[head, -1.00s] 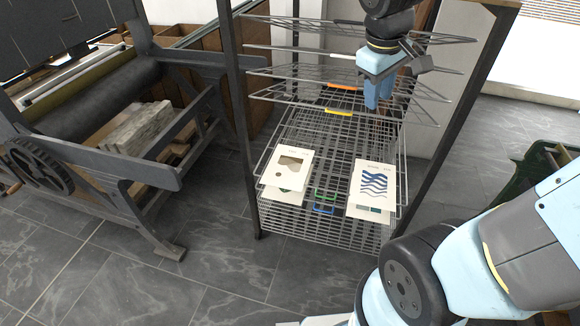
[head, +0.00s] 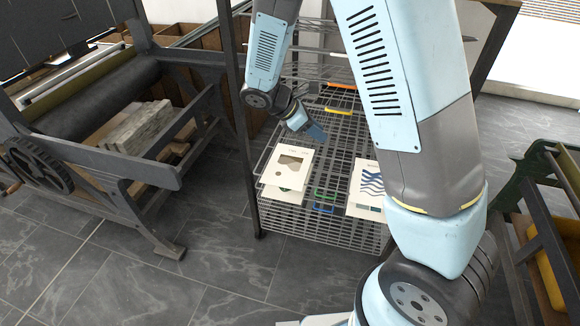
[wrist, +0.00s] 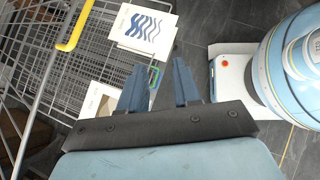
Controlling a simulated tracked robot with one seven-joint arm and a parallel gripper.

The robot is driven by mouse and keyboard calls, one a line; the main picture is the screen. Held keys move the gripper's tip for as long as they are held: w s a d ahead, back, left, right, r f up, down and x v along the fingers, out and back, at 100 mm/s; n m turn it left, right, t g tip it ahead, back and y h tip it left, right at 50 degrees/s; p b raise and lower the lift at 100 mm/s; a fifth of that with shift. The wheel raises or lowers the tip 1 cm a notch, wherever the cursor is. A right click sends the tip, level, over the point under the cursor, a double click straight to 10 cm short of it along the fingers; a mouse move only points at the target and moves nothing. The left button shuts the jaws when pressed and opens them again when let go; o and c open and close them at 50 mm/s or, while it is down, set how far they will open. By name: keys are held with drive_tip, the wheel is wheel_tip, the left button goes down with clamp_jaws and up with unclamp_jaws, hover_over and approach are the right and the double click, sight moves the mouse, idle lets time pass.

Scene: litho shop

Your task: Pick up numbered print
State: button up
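A print with a brown-grey shape and a dot (head: 288,167) lies on a wire shelf of the drying rack (head: 336,150), at its left. A print with blue waves (head: 367,187) lies on the right, partly hidden by my arm in the head view. Both show in the wrist view: the wave print (wrist: 143,30) at the top, the brown-shape print (wrist: 97,100) partly behind my gripper. My gripper (head: 312,135) is above the rack, just behind the brown-shape print. In the wrist view its two blue fingers (wrist: 160,85) stand apart with nothing between them.
The rack has several wire shelves with coloured front clips, one yellow (head: 338,111). A press with a roller and handwheel (head: 38,165) stands left. A green-framed stand with a yellow bin (head: 545,265) is at right. The tiled floor in front is clear.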

drive_tip(key=w+a+f+n+t+h, duration=0.1)
drive_tip(key=a+f+n+t+h, duration=0.15)
drive_tip(key=a+f+n, duration=0.4)
drive_tip(key=w+a+f+n+t+h, duration=0.1)
drive_tip(key=a+f+n+t, duration=0.25)
drive_tip(key=f+n, duration=0.6)
drive_tip(key=n+t+y, duration=0.6)
drive_tip(key=n+t, duration=0.4)
drive_tip(key=n, duration=0.4)
approach(281, 186)
drive_tip(key=x, duration=1)
drive_tip(key=shift+a+f, duration=0.1)
clamp_jaws()
